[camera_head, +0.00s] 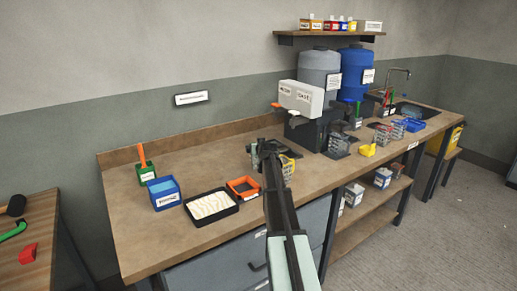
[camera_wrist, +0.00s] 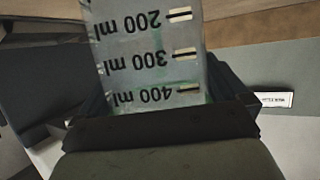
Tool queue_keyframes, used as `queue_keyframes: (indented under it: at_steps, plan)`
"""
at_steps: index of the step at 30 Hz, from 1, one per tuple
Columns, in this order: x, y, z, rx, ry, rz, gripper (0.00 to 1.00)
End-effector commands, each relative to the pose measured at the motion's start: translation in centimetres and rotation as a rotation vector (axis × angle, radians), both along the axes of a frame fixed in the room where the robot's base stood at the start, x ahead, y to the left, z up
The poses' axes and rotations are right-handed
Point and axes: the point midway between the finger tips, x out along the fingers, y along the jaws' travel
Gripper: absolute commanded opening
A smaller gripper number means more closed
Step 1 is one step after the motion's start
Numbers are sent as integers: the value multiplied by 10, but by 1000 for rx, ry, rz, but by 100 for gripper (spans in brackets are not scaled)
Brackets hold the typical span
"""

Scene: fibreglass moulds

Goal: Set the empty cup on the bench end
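A clear cup (camera_wrist: 150,50) with black marks from 200 to 400 ml fills the space between my gripper's two dark fingers (camera_wrist: 165,100) in the wrist view. The fingers press on both its sides. Its marks read upside down there, with the bench wood at the top of the picture. I see no clear contents, but its bottom is out of view. In the head view my gripper (camera_head: 270,150) is over the middle of the bench (camera_head: 125,235), and my arm hides most of the cup. The near left bench end has bare wood.
A black tray of white material (camera_head: 211,206), an orange-rimmed tray (camera_head: 243,187), a blue box (camera_head: 164,192) and a green holder (camera_head: 147,173) stand left of my gripper. A grey barrel (camera_head: 319,70) and a white dispenser box (camera_head: 301,98) stand behind it to the right.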

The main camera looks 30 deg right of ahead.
Motion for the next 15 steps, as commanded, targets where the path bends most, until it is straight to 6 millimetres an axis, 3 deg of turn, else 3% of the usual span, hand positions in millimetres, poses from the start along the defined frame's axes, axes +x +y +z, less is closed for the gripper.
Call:
queue_keyframes:
  at_steps: [9, 15]
  plan:
    - [0, 0, 4, 0, 0, 0, 100]
    - [-19, 8, 10, 0, -1, 0, 100]
